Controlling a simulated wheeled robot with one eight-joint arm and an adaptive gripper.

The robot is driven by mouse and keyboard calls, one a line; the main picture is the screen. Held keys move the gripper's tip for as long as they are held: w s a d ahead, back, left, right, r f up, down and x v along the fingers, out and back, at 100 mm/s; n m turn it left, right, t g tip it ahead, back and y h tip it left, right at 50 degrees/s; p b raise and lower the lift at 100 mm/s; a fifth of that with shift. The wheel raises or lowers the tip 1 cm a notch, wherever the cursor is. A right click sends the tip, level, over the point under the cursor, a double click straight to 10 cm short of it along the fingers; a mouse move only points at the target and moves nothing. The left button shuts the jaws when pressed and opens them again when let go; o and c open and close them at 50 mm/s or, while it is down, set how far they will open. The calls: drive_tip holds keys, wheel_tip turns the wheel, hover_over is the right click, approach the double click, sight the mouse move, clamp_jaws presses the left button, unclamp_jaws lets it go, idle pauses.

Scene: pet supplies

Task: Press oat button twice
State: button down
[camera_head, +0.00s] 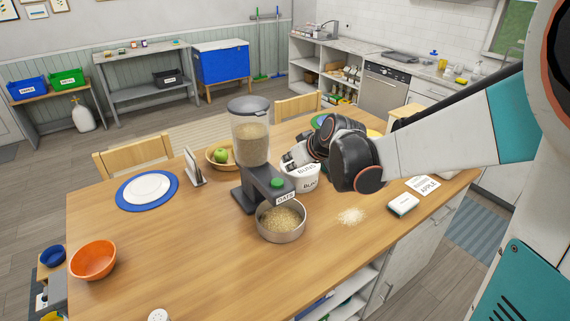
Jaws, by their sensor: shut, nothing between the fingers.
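The oat dispenser (250,135) stands on the wooden table, with a clear hopper of oats on a dark grey base. Its green button (277,183) sits on top of the spout block, above a label reading OATS. A metal bowl (282,236) holding oats stands under the spout. My gripper (288,161) is shut and empty. In the picture it is just right of the hopper and above and right of the button, apart from the button. My wrist partly hides a white labelled container (301,180) behind the dispenser.
A wooden bowl with a green apple (221,156), a propped frame (194,168), a blue-rimmed plate (169,190) and an orange bowl (93,260) lie left. Spilled pale grains (351,216), a white box (403,205) and an APPLE card (428,185) lie right.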

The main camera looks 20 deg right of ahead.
drive_tip(key=shift+s+d+r, duration=0.15)
drive_tip(key=shift+s+r, duration=0.3)
drive_tip(key=shift+r, duration=0.1)
idle(1.0)
drive_tip(key=s+f+m+h+b, duration=0.1)
drive_tip(key=s+f+b, duration=0.2)
drive_tip(key=s, duration=0.6)
drive_tip(key=s+a+f+m+g+h+b, duration=0.1)
drive_tip(key=s+f+b, duration=0.2)
drive_tip(key=s, duration=0.6)
drive_tip(key=s+f+m+b, duration=0.1)
drive_tip(key=s+f+b, duration=0.3)
drive_tip(key=s+b, duration=0.2)
drive_tip(key=s, duration=0.2)
drive_tip(key=shift+s+a+m+g+h, duration=0.2)
drive_tip(key=shift+s+m+g+h, duration=0.1)
drive_tip(key=shift+s+h, duration=0.1)
